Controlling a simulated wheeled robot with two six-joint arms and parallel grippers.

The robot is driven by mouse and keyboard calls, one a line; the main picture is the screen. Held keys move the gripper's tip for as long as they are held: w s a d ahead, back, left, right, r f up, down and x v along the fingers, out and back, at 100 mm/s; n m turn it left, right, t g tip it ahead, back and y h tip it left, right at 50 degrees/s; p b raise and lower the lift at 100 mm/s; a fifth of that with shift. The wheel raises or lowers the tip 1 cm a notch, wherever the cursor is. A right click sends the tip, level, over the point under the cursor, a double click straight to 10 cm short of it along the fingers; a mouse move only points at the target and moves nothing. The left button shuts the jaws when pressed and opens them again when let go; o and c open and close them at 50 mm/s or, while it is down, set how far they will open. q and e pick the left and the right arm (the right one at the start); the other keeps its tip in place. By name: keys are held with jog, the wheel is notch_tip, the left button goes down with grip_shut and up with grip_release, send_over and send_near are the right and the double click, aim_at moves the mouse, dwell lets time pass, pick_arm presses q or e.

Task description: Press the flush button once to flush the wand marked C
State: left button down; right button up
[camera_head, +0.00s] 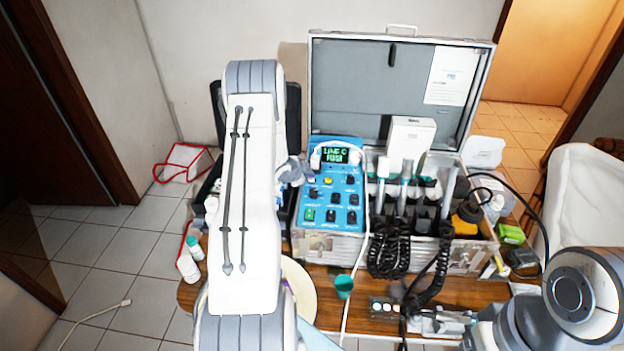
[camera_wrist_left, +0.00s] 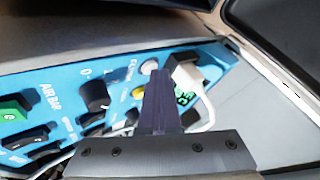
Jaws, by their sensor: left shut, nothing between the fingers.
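The blue control panel (camera_head: 337,226) sits in the open case, with several black knobs and a lit green display (camera_head: 335,155) whose small text seems to include a C. In the left wrist view, the panel (camera_wrist_left: 62,80) shows a pale round button (camera_wrist_left: 149,67) and a yellow one (camera_wrist_left: 138,93). I cannot tell which is the flush button. My left gripper (camera_head: 293,170) is at the panel's upper left edge; its shut dark fingers (camera_wrist_left: 158,76) are empty, close to the pale button. Contact cannot be told. Wands (camera_head: 405,172) stand right of the panel; their marks are unreadable.
A white connector and cable (camera_wrist_left: 190,75) cross the panel by the display. The raised case lid (camera_head: 350,90) stands behind. Black coiled hoses (camera_head: 388,250) hang in front. A green cup (camera_head: 344,286) and other items crowd the wooden table (camera_head: 460,293).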

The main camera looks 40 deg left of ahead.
pick_arm(q)
jog(key=shift+s+r+p, duration=0.1)
jog(key=shift+r+p, duration=0.5)
jog(key=shift+r, duration=0.2)
notch_tip(320, 180, up, 5)
jog(key=p, duration=0.4)
jog(key=shift+s+d, duration=0.1)
dwell(0.8)
